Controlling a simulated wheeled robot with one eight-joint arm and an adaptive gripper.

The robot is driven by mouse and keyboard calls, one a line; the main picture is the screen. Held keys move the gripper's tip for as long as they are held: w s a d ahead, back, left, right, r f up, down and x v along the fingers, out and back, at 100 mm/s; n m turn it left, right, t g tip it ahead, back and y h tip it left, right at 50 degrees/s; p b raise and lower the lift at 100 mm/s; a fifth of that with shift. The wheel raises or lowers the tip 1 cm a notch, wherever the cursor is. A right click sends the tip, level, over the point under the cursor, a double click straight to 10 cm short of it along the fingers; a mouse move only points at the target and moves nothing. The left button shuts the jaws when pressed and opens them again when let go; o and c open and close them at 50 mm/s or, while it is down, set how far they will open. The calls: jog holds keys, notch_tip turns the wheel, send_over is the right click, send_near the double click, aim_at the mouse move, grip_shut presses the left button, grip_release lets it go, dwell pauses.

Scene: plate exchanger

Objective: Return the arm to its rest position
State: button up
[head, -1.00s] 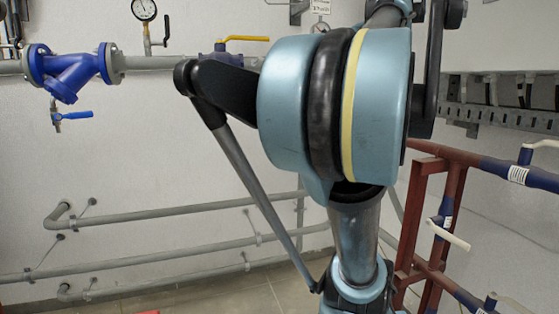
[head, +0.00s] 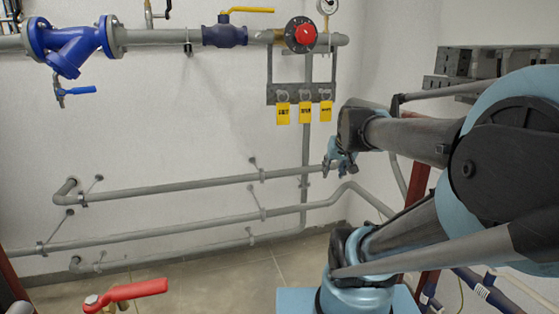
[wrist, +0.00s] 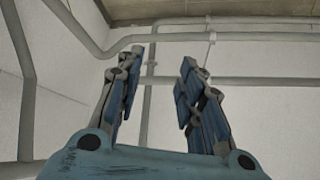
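My arm stretches in from the right side of the head view, over its light-blue base at the bottom. My gripper (head: 333,164) is small and partly hidden by the wrist there, in front of the white wall and near the grey pipes. In the wrist view my gripper (wrist: 158,75) shows two blue-padded fingers standing apart. Nothing is between them but the view of pipes and wall behind.
A blue strainer (head: 72,42) and a blue valve with a yellow lever (head: 225,34) sit on the upper pipe. A red knob (head: 305,34) is beside them, above yellow tags (head: 305,112). A red lever (head: 137,290) is in the lower-left foreground. Grey pipes (head: 170,188) run along the wall.

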jog(key=s+f+g, duration=0.5)
jog(key=s+f, duration=0.8)
jog(key=s, duration=0.3)
jog(key=shift+d+n+h, duration=0.25)
jog(key=shift+n+h, duration=0.05)
